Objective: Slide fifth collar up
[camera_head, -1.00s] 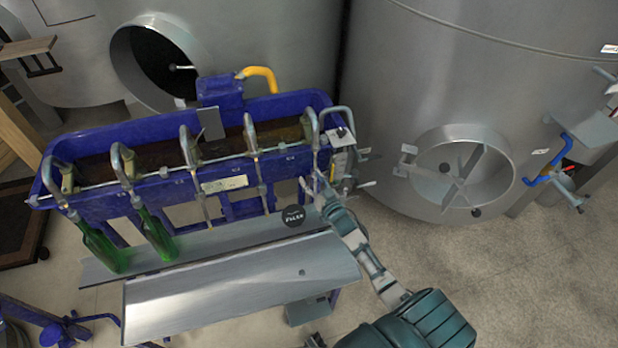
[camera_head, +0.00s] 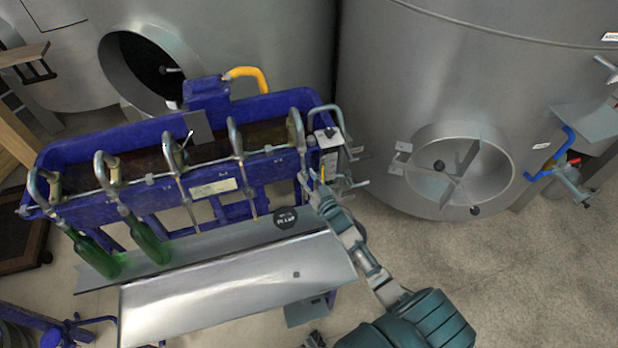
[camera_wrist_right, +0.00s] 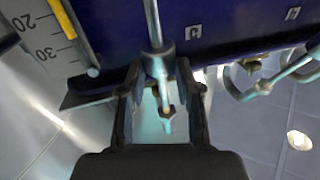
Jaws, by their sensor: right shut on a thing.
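The blue bottling filler (camera_head: 160,199) carries a row of bent metal spouts in the head view. The fifth spout (camera_head: 298,130) is at its right end. My right gripper (camera_head: 314,190) reaches in from the lower right to the lower part of this spout. In the right wrist view, my right gripper (camera_wrist_right: 163,100) is shut on a small grey metal collar (camera_wrist_right: 157,64) around the spout's tube (camera_wrist_right: 152,22). The tube's lower end shows between the fingers. The gripper hides the fifth spout's lower end in the head view. My left gripper is not in view.
Green bottles (camera_head: 147,240) stand under the two leftmost spouts. A sloping metal tray (camera_head: 235,275) lies in front of the filler. A ruled scale with a yellow strip (camera_wrist_right: 62,18) is left of the gripper in the wrist view. A large steel tank (camera_head: 420,80) stands at right.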

